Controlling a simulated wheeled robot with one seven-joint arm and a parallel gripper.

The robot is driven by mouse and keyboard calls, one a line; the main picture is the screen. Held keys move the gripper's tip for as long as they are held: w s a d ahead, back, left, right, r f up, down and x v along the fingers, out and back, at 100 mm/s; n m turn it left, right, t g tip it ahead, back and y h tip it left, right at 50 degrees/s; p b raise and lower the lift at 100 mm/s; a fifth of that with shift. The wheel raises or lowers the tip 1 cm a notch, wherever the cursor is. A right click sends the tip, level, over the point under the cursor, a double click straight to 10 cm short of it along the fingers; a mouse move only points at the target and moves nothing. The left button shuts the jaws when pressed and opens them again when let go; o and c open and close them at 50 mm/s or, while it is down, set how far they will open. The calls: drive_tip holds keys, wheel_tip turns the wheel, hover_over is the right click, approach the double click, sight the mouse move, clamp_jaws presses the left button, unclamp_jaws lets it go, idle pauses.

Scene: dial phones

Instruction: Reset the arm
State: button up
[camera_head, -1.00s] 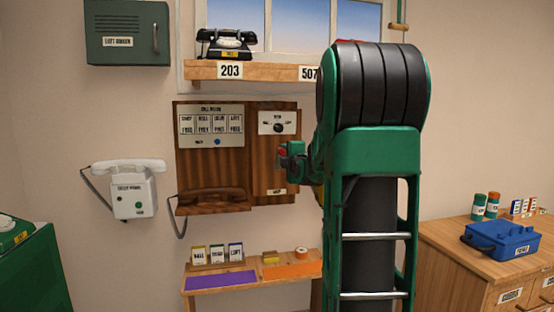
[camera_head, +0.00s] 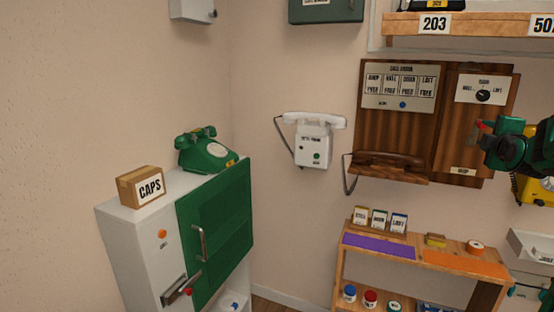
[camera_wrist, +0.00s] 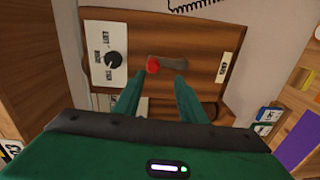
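My gripper (camera_head: 490,145) is at the right of the head view, in front of the right part of the wooden wall panel (camera_head: 447,125). In the wrist view its two green fingers (camera_wrist: 158,80) are apart, with nothing visible held between them. A red knob (camera_wrist: 152,65) on a slotted plate shows just beyond the fingertips. I cannot tell whether the fingers touch it. A black dial (camera_wrist: 113,60) on a white plate is left of the knob. Most of my arm is outside the head view.
A white wall phone (camera_head: 314,140) hangs left of the panel. A green phone (camera_head: 205,150) and a CAPS box (camera_head: 141,187) stand on a white cabinet (camera_head: 135,240) at left. Below the panel is a wooden shelf (camera_head: 400,237) with cards. A yellow phone (camera_head: 533,190) is partly hidden behind my arm.

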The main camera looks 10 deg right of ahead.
drive_tip(key=s+a+f+m+g+y, duration=0.3)
drive_tip(key=s+a+f+m+g, duration=0.1)
drive_tip(key=s+a+f, duration=0.3)
drive_tip(key=s+a+f+m+g+y, duration=0.25)
drive_tip(key=s+a+f+m, duration=0.2)
drive_tip(key=a+f, duration=0.45)
drive_tip(key=s+a+f+m+g+y, duration=0.1)
drive_tip(key=s+a+f+m+g, duration=0.2)
drive_tip(key=s, duration=0.4)
drive_tip(key=s+a+f+m+g+y, duration=0.1)
drive_tip(key=s+a+f+m+g, duration=0.1)
drive_tip(key=s+a, duration=0.3)
drive_tip(key=s+a+f+m+g+y, duration=0.1)
drive_tip(key=s+a+f+m+g, duration=0.2)
drive_tip(key=s, duration=0.8)
drive_tip(key=shift+a+f+m+g+y, duration=0.35)
drive_tip(key=shift+a+f+m, duration=0.2)
drive_tip(key=shift+a+f, duration=0.3)
drive_tip(key=shift+w+f, duration=0.2)
drive_tip(key=shift+w, duration=0.4)
